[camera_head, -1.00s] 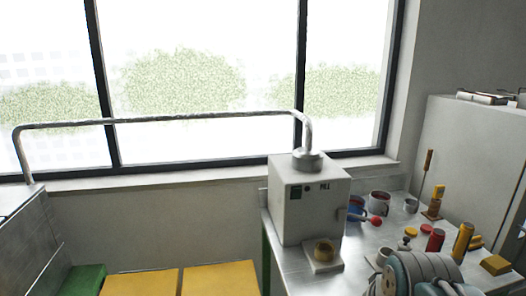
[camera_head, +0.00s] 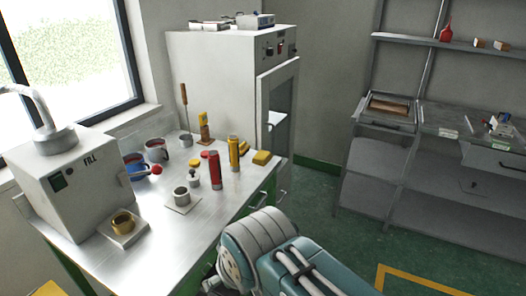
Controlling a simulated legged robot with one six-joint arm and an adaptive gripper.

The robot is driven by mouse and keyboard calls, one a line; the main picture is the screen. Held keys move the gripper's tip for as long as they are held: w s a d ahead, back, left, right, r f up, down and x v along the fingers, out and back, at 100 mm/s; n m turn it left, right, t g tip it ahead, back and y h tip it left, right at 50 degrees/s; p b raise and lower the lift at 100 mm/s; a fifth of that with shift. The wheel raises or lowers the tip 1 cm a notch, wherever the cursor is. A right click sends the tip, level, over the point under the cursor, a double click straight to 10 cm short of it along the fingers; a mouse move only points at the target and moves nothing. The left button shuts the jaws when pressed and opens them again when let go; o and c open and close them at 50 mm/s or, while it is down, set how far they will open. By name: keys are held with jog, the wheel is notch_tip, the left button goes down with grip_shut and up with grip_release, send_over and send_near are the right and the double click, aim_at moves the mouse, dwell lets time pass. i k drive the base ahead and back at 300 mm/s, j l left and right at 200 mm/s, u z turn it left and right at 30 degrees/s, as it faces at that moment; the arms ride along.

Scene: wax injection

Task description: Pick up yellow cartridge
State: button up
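A yellow cartridge (camera_head: 234,153) stands upright near the right end of the metal table (camera_head: 165,238). A red cartridge (camera_head: 215,170) stands upright just left of it, with a small gap. My teal and grey arm shows at the bottom centre, in front of the table's near edge. The end of my arm is low and mostly hidden behind its own links, so my gripper's fingers cannot be made out.
A grey box machine marked FILL (camera_head: 75,180) stands at the table's left. A tall cabinet (camera_head: 215,85) stands behind. Green floor (camera_head: 350,235) is open to the right.

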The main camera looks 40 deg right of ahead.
aim_at(232, 140)
jog(key=z, duration=0.7)
jog(key=i+l+u, duration=0.3)
jog(key=l, duration=0.35)
jog(key=i+l+u, duration=0.15)
jog(key=i+l, duration=0.15)
jog(key=i+l+u, duration=0.15)
jog(key=l, duration=0.35)
jog(key=i+l+u, duration=0.2)
jog(key=l, duration=0.15)
jog(key=i+l+u, duration=0.15)
jog(key=l, duration=0.25)
jog(key=i+l+u, duration=0.15)
jog(key=i+l, duration=0.2)
